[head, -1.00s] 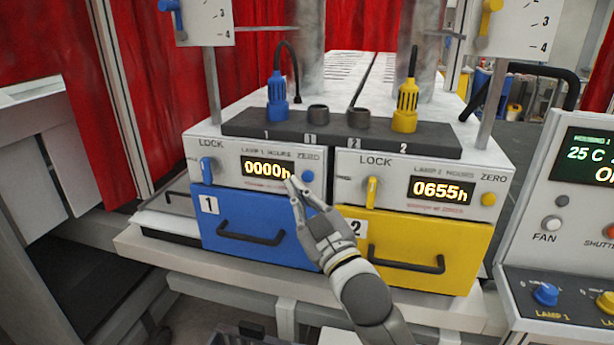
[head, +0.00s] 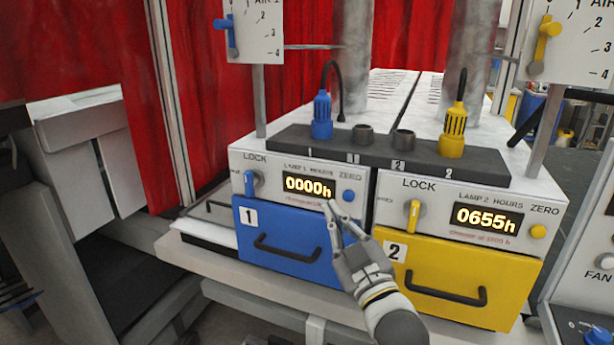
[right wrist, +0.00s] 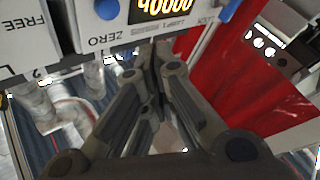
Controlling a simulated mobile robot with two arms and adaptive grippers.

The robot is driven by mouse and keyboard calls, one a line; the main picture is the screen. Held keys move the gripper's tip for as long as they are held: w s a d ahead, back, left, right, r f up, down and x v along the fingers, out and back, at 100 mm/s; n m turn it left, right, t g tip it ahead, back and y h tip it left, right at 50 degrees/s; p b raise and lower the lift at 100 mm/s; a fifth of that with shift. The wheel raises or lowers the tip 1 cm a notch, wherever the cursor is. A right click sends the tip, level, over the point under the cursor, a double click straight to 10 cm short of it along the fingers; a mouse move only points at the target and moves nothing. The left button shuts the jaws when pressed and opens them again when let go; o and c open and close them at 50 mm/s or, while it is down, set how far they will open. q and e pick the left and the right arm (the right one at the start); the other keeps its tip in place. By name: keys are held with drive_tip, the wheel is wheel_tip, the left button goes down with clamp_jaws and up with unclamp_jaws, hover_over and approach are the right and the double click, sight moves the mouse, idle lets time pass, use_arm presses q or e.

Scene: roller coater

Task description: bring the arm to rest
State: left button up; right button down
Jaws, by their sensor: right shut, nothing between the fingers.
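My right gripper (head: 343,213) is in front of the blue lamp 1 drawer (head: 287,241), its fingertips just below and left of the blue ZERO button (head: 348,196). It is shut with nothing between its fingers. In the right wrist view, the gripper's closed fingers (right wrist: 160,62) point toward the lamp 1 panel, and the blue button (right wrist: 107,8) shows at the top. Whether the fingertips touch the panel I cannot tell. The lamp 1 display (head: 308,185) reads 0000h. My left gripper is not in view.
The yellow lamp 2 drawer (head: 455,277) is right of my right arm, under a display (head: 486,218) reading 0655h. Both drawers have black handles. A control panel with a FAN button (head: 604,261) stands at the right edge. Red curtains (head: 275,100) hang behind.

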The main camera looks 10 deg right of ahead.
drive_tip(key=s+d+f+m+g+h, duration=0.15)
drive_tip(key=s+f+g, duration=0.25)
drive_tip(key=f, duration=0.7)
drive_tip(key=s+d+f+m+g+h, duration=0.15)
drive_tip(key=s+f+g, duration=0.25)
drive_tip(key=f, duration=0.6)
drive_tip(key=s+f+m+g, duration=0.1)
drive_tip(key=s+f+g, duration=0.2)
drive_tip(key=s+f, duration=0.35)
drive_tip(key=s+d+f+m+g, duration=0.1)
drive_tip(key=s+f+g, duration=0.25)
drive_tip(key=s, duration=0.55)
drive_tip(key=s+f+g, duration=0.4)
drive_tip(key=s+f, duration=0.1)
drive_tip(key=s, duration=0.3)
drive_tip(key=s+f+b+x, duration=0.1)
drive_tip(key=s+x, duration=0.2)
drive_tip(key=x, duration=1.1)
drive_tip(key=s+d+f+b+x, duration=0.1)
drive_tip(key=s+x, duration=0.2)
drive_tip(key=x, duration=1.1)
drive_tip(key=s+d+f+g+b, duration=0.1)
drive_tip(key=s+d+f+b, duration=0.1)
drive_tip(key=s+f, duration=1.5)
drive_tip(key=shift+s+d+g, duration=0.35)
drive_tip(key=shift+s+d, duration=0.1)
drive_tip(key=shift+d, duration=0.15)
